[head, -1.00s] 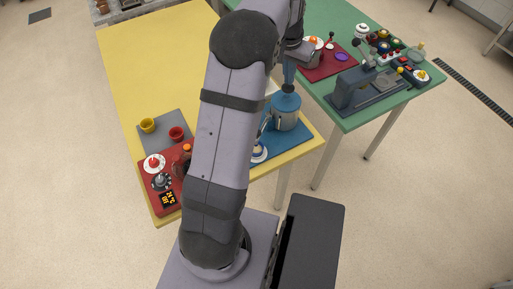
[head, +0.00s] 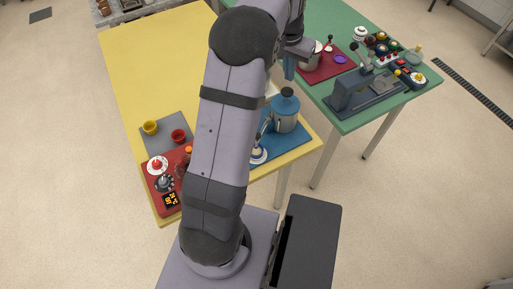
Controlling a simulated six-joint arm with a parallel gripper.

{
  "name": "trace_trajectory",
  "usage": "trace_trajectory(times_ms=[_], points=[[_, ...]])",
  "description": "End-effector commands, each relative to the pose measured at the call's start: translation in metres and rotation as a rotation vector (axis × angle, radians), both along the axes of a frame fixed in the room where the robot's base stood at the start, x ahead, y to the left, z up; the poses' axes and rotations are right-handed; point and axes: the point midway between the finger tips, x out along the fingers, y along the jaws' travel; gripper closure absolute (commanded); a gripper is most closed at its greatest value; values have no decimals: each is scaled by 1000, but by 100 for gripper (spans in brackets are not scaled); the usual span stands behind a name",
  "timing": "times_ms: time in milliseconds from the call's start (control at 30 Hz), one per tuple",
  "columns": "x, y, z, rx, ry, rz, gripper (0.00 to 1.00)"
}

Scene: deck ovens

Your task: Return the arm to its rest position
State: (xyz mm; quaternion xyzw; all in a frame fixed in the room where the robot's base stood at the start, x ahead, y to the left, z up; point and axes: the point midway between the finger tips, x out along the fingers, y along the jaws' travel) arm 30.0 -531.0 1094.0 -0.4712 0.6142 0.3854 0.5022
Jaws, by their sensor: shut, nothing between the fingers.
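My arm rises from its base at the bottom centre and bends over at the top of the head view. My gripper (head: 290,72) points down, shut and empty, just above a blue lidded canister (head: 285,112). A small gap seems to show between the fingertips and the lid's dark knob. The canister stands upright on a blue mat (head: 297,142) at the right edge of the yellow table (head: 150,70). My arm hides part of the mat and the middle of the table.
Left of my arm are a grey mat with a yellow cup (head: 149,127) and a red cup (head: 179,135), and a red tray (head: 168,211).

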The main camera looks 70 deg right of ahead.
Motion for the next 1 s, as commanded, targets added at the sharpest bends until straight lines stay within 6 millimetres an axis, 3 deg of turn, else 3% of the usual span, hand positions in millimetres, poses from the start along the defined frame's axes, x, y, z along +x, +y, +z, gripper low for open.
trace_trajectory(times_ms=[100,300,833,933,1000], points=[[0,0,16,-1,0,0,100],[0,0,26,0,0,0,100],[0,0,25,0,3,15,100],[0,-8,27,-28,13,67,100],[2,-2,13,-19,16,113,100]])
